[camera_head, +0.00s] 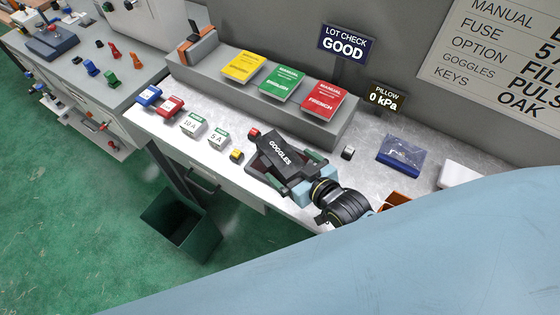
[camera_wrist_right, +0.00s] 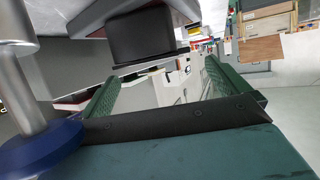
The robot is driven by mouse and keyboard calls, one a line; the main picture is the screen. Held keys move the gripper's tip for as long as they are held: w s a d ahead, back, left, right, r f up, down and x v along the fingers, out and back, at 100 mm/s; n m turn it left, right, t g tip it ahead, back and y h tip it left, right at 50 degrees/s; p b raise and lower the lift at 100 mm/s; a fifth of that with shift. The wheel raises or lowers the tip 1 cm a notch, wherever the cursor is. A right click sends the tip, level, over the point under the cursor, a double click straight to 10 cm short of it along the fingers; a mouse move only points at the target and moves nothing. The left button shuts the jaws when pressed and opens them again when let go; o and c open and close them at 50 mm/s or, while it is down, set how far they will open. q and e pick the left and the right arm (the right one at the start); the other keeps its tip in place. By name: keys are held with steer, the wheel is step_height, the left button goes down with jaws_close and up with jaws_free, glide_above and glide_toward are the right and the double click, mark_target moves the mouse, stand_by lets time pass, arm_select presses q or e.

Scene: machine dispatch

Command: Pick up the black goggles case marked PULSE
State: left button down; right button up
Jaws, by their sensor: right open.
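A black case (camera_head: 281,151) with white lettering GOGGLES lies on the bench in the head view; I cannot read the word PULSE on it. My right gripper (camera_head: 290,167) comes in from the lower right, close over the case and partly covering it. In the right wrist view its two green-padded fingers (camera_wrist_right: 163,72) are spread apart. A black box-like thing (camera_wrist_right: 143,36), likely the case, shows just past the fingertips, nearer the left finger. I cannot tell whether they touch. My left gripper is not in view.
Yellow (camera_head: 243,67), green (camera_head: 282,83) and red (camera_head: 323,101) manuals lie on a grey ledge behind the case. Fuse boxes (camera_head: 192,124) stand to the left. A blue pouch (camera_head: 400,155) lies to the right. A dark green bin (camera_head: 182,225) stands on the floor.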

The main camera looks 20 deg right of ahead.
mark_target(279, 156)
steer(key=shift+w+a+f, duration=0.1)
steer(key=shift+w+f, duration=0.05)
steer(key=shift+w, duration=0.15)
steer(key=b+x, duration=0.3)
steer(key=x, duration=0.1)
steer(key=shift+f+b, duration=0.1)
steer(key=shift+b, duration=0.2)
steer(key=shift+w+a+f+b, duration=0.1)
steer(key=shift+w+f+b, duration=0.05)
steer(key=shift+w+b, duration=0.35)
steer(key=c, duration=1.1)
